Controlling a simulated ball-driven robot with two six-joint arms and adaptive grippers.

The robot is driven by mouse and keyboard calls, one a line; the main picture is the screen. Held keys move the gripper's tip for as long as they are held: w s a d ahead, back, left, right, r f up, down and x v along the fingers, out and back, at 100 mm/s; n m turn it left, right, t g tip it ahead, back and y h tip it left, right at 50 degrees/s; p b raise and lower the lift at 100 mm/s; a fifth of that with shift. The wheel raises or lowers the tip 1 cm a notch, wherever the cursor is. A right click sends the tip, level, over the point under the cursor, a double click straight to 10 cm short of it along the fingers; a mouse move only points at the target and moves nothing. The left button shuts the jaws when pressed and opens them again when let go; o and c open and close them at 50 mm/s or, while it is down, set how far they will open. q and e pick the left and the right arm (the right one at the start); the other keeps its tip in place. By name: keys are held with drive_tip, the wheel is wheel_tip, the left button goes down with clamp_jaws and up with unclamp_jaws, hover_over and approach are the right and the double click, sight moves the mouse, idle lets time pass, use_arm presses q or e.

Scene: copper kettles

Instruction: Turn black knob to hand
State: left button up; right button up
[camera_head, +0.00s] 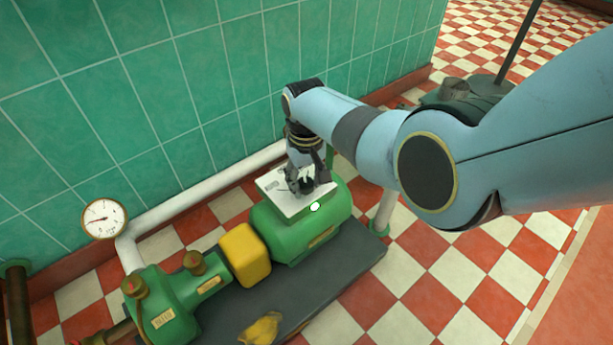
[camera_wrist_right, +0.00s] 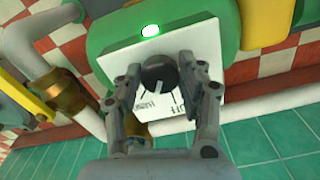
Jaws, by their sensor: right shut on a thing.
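The black knob (camera_wrist_right: 160,73) sits on a white square panel (camera_wrist_right: 204,42) with printed markings, partly hidden by my fingers. The panel (camera_head: 270,184) lies on top of a green motor housing (camera_head: 265,230) in the head view. A lit green-white lamp (camera_wrist_right: 150,31) is at the panel's edge; it also shows in the head view (camera_head: 315,206). My right gripper (camera_wrist_right: 163,88) has its two fingers on either side of the knob, shut on it. In the head view my right gripper (camera_head: 305,186) reaches down onto the panel. My left gripper is not in view.
A yellow block (camera_head: 244,254) and a green pump (camera_head: 165,300) stand beside the motor on a dark base plate (camera_head: 340,265). A yellow cloth (camera_head: 261,329) lies on the plate. A round gauge (camera_head: 104,218) and white pipe (camera_head: 205,190) run along the green tiled wall.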

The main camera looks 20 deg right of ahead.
sight(305, 183)
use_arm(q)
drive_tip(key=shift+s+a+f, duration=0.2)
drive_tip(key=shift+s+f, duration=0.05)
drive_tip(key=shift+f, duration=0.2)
use_arm(e)
drive_tip(key=shift+m, duration=1.2)
use_arm(q)
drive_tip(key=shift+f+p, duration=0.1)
drive_tip(key=shift+p, duration=0.2)
use_arm(e)
drive_tip(key=o, duration=1.1)
drive_tip(key=shift+o, duration=0.2)
wheel_tip(305, 183, up, 12)
